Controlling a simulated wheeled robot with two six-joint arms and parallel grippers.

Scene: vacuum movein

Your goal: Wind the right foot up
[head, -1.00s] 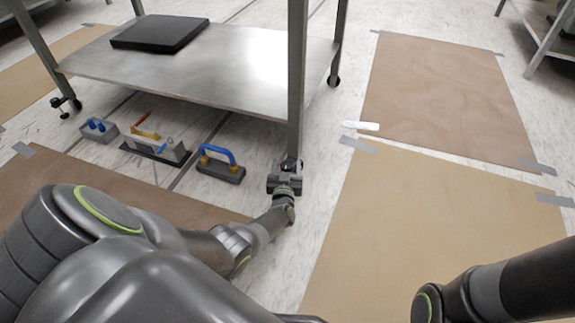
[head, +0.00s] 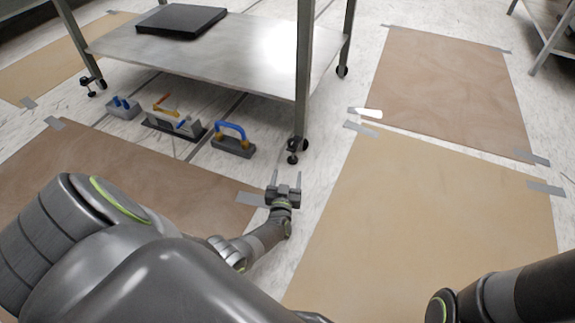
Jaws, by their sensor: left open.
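The steel table stands on legs with dark feet and wheels. The right foot (head: 294,150), at the bottom of the near right leg, shows a dark wheel and a small dark round part beside it. My left gripper (head: 285,178) is on the floor side nearer to me, just short of this foot. Its two thin fingers are apart, point toward the foot and hold nothing. A gap of floor shows between the fingertips and the foot. My right arm shows at the lower right, but its gripper is outside the view.
A blue-handled tool (head: 233,140), a grey tool with an orange handle (head: 175,124) and a grey block with blue knobs (head: 123,107) sit under the table's front edge. A black slab (head: 182,20) lies on the lower shelf (head: 215,55). Taped brown sheets (head: 430,200) cover much floor.

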